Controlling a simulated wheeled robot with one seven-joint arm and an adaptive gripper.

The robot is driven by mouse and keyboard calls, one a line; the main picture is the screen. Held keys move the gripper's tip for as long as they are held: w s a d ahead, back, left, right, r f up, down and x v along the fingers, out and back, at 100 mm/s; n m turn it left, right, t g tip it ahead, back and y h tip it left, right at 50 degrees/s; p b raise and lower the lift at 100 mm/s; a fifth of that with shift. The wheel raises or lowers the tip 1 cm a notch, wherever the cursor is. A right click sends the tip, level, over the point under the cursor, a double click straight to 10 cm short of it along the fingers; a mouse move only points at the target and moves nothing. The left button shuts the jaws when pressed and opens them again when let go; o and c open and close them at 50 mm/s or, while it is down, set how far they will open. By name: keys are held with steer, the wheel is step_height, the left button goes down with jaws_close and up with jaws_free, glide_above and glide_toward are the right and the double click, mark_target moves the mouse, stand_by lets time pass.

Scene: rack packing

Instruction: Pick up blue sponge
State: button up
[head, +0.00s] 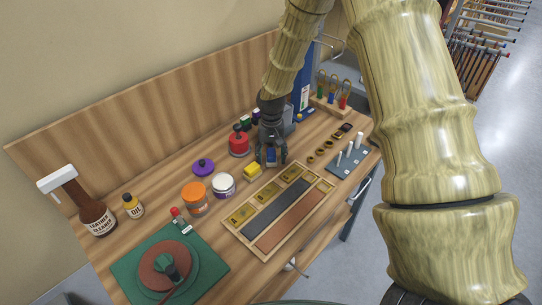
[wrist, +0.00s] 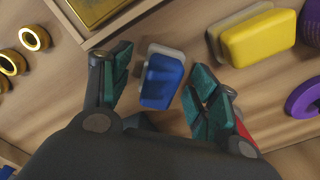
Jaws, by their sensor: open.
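The blue sponge (wrist: 162,80) has a pale layer along one edge and lies on the wooden bench top. In the wrist view it sits between the two green-padded fingers of my gripper (wrist: 158,92). The gripper is open, with a visible gap between the sponge and each finger. In the head view my gripper (head: 271,160) points down at the bench, and the blue sponge (head: 270,155) shows in part between the fingers.
A yellow sponge (head: 253,171) lies close by on the left in the head view. A red-lidded jar (head: 239,142) stands behind it. A wooden tray (head: 232,229) with brass plates and strips lies in front. Brass rings (wrist: 31,38) lie at the wrist view's left.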

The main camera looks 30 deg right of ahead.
mark_target(271, 152)
steer(key=c, duration=1.1)
steer(key=shift+r+b, duration=0.9)
steer(key=shift+r, duration=0.8)
steer(key=s+a+b, duration=0.1)
steer(key=s, duration=0.4)
steer(key=s+a+r+b, duration=0.1)
steer(key=s+a+b, duration=0.1)
steer(key=s, duration=0.3)
steer(key=s+a+b, duration=0.1)
steer(key=s+b, duration=0.1)
steer(key=s, duration=0.3)
steer(key=shift+s+a+r, duration=0.15)
steer(key=shift+a+r, duration=0.1)
steer(key=shift+a, duration=0.15)
